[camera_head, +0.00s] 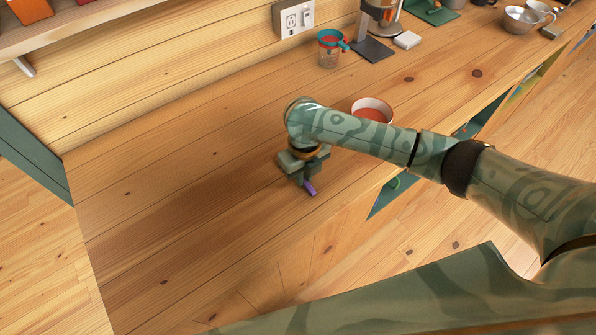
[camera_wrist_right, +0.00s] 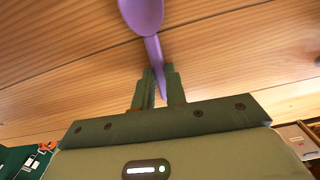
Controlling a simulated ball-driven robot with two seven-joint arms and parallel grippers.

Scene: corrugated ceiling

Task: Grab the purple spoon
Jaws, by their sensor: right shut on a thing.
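The purple spoon (camera_head: 310,187) shows in the head view at my right gripper, close to the front edge of the wooden counter. My right gripper (camera_head: 302,175) points down at the counter and is shut on the spoon. In the right wrist view, the spoon (camera_wrist_right: 145,15) has its bowl at the top of the picture, and its handle runs down between the two fingers (camera_wrist_right: 158,88). In the head view most of the spoon is hidden by the gripper. My left gripper is not in either view.
A bowl of orange-red contents (camera_head: 372,108) stands behind my right forearm. A measuring cup with a teal rim (camera_head: 331,50) stands near the wall, left of a coffee machine (camera_head: 378,30). A steel bowl (camera_head: 522,20) is at the far right. The left part of the counter (camera_head: 170,220) is clear.

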